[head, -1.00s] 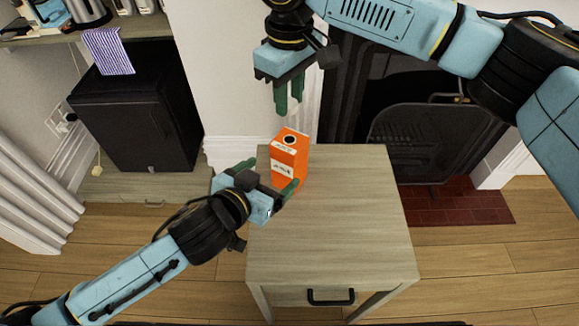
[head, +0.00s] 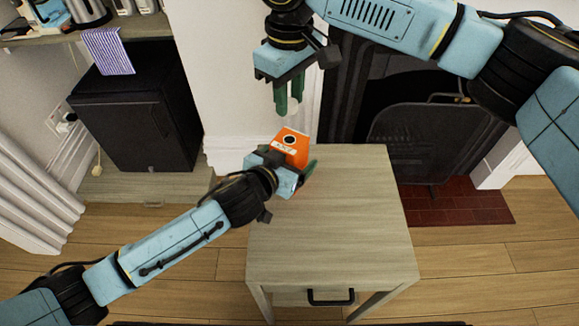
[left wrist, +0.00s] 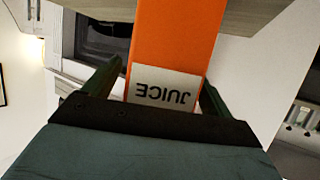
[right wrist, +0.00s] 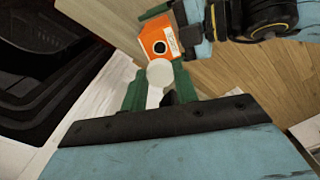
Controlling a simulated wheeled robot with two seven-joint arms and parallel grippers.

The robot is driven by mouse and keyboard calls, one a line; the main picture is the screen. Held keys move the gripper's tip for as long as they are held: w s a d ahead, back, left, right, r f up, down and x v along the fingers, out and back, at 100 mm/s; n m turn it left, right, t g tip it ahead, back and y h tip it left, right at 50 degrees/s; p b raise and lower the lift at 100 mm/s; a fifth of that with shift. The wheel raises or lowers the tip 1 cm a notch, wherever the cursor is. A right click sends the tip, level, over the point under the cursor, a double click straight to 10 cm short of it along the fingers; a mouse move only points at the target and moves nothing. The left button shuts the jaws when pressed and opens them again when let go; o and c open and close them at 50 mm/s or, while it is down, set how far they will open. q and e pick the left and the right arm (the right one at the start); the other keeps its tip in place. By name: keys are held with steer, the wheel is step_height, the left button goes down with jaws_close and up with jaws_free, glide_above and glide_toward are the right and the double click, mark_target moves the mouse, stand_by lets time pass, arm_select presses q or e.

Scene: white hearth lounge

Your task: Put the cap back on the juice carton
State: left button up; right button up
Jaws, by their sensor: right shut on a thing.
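The orange juice carton (head: 292,148) stands upright on the small table, a dark round opening in its top. Its white JUICE label shows in the left wrist view (left wrist: 165,88). My left gripper (head: 303,178) is low beside the carton, its fingers on either side of it; a gap shows beside one finger, so it looks open. My right gripper (head: 288,96) is above the carton, fingers pointing down, shut on the round white cap (right wrist: 160,74). In the right wrist view the cap is apart from the carton (right wrist: 158,42).
The wooden table (head: 335,235) is bare in front of the carton. A fireplace with a dark screen (head: 415,140) is behind at the right. A black mini fridge (head: 135,115) with a striped cloth (head: 107,50) stands at the left.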

arm_select(q)
steer(key=c, duration=1.4)
arm_select(e)
glide_above(290, 140)
steer(key=shift+f, duration=2.5)
steer(key=shift+f, duration=0.1)
steer(key=shift+f, duration=0.8)
steer(key=shift+f, duration=0.55)
